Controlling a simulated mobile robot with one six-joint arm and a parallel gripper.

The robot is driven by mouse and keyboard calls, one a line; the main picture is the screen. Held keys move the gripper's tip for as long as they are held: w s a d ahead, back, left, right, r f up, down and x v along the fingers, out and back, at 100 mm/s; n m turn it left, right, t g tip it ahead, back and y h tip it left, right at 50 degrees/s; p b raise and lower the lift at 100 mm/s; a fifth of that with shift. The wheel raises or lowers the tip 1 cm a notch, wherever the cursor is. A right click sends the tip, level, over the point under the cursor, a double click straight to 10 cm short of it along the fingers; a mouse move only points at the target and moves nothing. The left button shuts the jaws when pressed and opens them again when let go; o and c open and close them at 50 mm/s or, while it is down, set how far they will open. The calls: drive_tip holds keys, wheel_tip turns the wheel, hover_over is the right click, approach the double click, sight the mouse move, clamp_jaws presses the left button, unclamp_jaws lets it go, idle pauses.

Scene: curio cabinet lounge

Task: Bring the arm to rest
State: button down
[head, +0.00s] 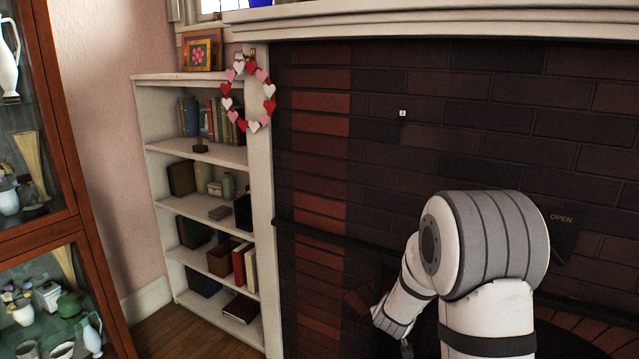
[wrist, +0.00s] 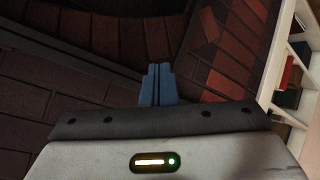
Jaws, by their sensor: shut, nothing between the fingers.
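My gripper (wrist: 157,85) shows in the wrist view with its two blue fingers side by side and touching, with nothing between them. Its fingers point toward the dark brick fireplace. In the head view my arm stands at the lower right, bent, with its far end low in front of the fireplace (head: 450,150). The fingers cannot be made out in the head view.
A white bookcase (head: 259,200) with books and small boxes stands left of the fireplace; a heart wreath (head: 253,126) hangs at its upper right edge. A glass cabinet (head: 62,150) with vases is at the far left. A strip of wood floor (head: 185,335) is clear.

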drive_tip(key=s+a+r+g+y+p, duration=0.2)
drive_tip(key=s+a+r+y+p, duration=0.3)
drive_tip(key=s+r, duration=0.65)
drive_tip(key=s+r+m+g, duration=0.1)
drive_tip(key=s+r+g, duration=0.2)
drive_tip(key=s, duration=0.7)
drive_tip(key=s+r+m+g+h+p, duration=0.1)
drive_tip(key=s+r+g, duration=0.1)
drive_tip(key=s, duration=0.9)
drive_tip(key=shift+s+d+r+g, duration=0.25)
drive_tip(key=shift+r+g, duration=0.15)
drive_tip(key=shift+r, duration=0.5)
